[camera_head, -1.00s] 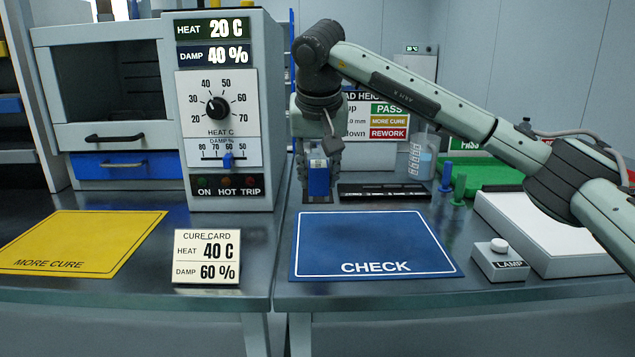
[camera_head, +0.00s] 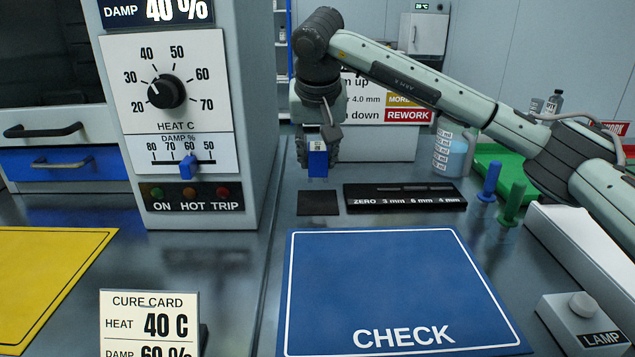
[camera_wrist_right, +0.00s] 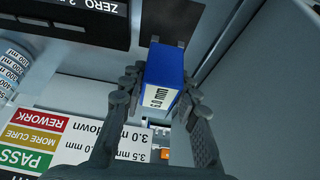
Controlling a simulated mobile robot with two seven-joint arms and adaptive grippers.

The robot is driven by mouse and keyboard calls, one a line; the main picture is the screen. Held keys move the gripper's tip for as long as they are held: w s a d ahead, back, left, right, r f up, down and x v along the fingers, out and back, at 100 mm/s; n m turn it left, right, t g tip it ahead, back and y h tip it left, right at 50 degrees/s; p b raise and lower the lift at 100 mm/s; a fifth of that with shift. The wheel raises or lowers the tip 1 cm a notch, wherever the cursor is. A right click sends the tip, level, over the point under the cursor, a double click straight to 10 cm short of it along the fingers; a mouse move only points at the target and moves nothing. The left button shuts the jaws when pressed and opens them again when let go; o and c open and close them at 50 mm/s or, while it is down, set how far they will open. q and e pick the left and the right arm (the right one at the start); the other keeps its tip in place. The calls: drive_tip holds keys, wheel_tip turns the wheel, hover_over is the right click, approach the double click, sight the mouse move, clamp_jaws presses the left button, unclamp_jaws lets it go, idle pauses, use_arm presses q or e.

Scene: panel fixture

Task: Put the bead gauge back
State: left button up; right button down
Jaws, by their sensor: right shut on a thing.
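The bead gauge is a blue block (camera_head: 317,160) with a white label. My right gripper (camera_head: 318,150) is shut on it and holds it upright. A small dark pad (camera_head: 318,203) lies on the bench just in front of and below it, with a gap in the head view. In the right wrist view, the blue block (camera_wrist_right: 165,70) sits between both fingers (camera_wrist_right: 160,95), its label ending in "mm", the first digit hard to read. The dark pad (camera_wrist_right: 170,18) shows past its far end. My left gripper is not in view.
The tall oven control box (camera_head: 190,215) is close on the left. The blue CHECK mat (camera_head: 395,285) is bare. Blue (camera_head: 489,182) and green pegs (camera_head: 513,203) stand at right.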

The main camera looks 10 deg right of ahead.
sight(318, 160)
drive_tip(key=shift+f, duration=2.65)
drive_tip(key=shift+f, duration=0.15)
drive_tip(key=c, duration=1.1)
unclamp_jaws()
drive_tip(key=shift+c, duration=0.2)
drive_tip(key=v, duration=1.2)
